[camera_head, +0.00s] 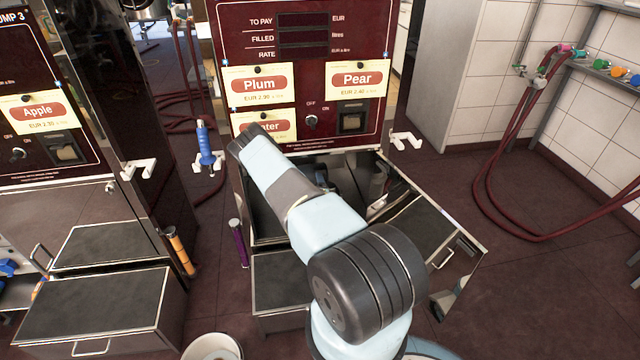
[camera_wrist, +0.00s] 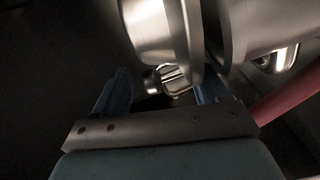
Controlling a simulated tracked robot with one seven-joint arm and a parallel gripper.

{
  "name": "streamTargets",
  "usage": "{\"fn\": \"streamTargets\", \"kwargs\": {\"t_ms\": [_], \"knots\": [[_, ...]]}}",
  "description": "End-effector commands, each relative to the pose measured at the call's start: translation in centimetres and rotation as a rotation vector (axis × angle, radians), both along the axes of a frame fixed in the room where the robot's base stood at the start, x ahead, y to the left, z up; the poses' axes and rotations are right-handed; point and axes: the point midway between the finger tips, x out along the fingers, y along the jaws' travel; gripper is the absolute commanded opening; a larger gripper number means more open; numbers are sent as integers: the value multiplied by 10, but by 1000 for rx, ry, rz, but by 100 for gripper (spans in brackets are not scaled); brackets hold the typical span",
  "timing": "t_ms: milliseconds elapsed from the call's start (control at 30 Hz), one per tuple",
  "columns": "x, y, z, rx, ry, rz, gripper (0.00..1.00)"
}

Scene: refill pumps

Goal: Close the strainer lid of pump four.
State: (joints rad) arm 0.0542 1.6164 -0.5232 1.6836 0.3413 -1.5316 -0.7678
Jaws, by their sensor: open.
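The pump with the Plum and Pear signs (camera_head: 300,20) stands in the middle of the head view; its number is out of frame. Its lower cabinet is open, and my arm reaches down in front of it, hiding much of the inside. In the wrist view my gripper (camera_wrist: 162,78) is open, its two blue fingers apart. A shiny round metal part (camera_wrist: 150,25), which looks like the strainer or its lid, lies just beyond the fingers. A small metal knob or fastener (camera_wrist: 172,78) shows between them. Whether the fingers touch anything, and the lid's exact angle, I cannot tell.
The open cabinet door (camera_head: 425,225) lies out to the right. A drawer or step (camera_head: 282,275) juts out below the cabinet. Pump 3 (camera_head: 45,110) stands at the left with its own step. A red hose (camera_head: 485,180) hangs at the right wall.

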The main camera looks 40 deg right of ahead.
Motion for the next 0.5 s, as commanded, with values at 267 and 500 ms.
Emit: {"fn": "streamTargets", "kwargs": {"t_ms": [267,500], "knots": [[-49,22,-2,1,4,-1,73],[-89,40,-2,1,4,0,73]]}}
